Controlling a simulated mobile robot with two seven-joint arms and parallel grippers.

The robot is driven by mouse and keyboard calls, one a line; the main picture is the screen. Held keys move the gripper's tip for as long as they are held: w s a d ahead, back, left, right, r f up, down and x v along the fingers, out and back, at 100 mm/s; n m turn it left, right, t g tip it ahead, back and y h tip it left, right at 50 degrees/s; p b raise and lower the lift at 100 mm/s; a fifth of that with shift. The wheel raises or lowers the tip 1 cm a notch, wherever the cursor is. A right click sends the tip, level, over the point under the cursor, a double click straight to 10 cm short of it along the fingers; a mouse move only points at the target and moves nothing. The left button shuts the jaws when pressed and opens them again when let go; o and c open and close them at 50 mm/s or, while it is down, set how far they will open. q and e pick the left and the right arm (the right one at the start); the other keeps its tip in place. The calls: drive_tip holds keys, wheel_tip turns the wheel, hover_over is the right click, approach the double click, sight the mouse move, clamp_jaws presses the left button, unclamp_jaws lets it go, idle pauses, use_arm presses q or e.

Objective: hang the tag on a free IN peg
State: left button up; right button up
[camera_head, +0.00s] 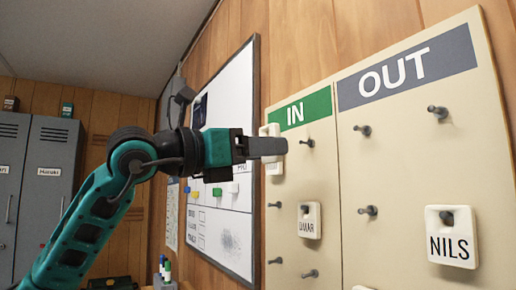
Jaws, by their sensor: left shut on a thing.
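My left gripper (268,147) is shut on a white tag (273,167) at the upper left of the board's IN side. The fingers cover the tag's middle; its top and bottom edges show. I cannot tell whether it touches a peg behind. The IN side has a green header (302,111). Bare IN pegs show at the upper right (307,143), middle left (275,205), lower left (274,261) and lower right (310,274). Another tag (309,228) hangs on the middle-right IN peg. My right gripper is out of view.
The OUT side (408,72) carries a NILS tag (452,245) and several bare pegs, one at upper left (363,130). A sliver of white (362,288) shows at the bottom edge. A whiteboard (228,105) is behind my gripper; grey lockers (48,170) stand left.

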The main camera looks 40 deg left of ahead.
sight(313, 158)
use_arm(q)
drive_tip(key=shift+f+p+x, duration=0.2)
drive_tip(key=shift+p+x, duration=0.1)
drive_tip(key=shift+x, duration=0.6)
drive_tip(key=shift+f+p+x, duration=0.15)
drive_tip(key=shift+p+x, duration=0.1)
drive_tip(key=shift+x, duration=0.7)
drive_tip(key=shift+f+p+x, duration=0.2)
drive_tip(key=shift+p+x, duration=0.1)
drive_tip(key=shift+x, duration=1.85)
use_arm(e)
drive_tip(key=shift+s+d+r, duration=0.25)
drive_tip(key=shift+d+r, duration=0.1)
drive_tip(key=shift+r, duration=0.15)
use_arm(q)
drive_tip(key=shift+f, duration=0.2)
drive_tip(key=shift+d+f, duration=0.1)
drive_tip(key=shift+f, duration=0.15)
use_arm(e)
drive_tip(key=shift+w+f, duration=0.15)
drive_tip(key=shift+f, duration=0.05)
use_arm(q)
drive_tip(key=o, duration=0.8)
drive_tip(key=shift+o, duration=0.9)
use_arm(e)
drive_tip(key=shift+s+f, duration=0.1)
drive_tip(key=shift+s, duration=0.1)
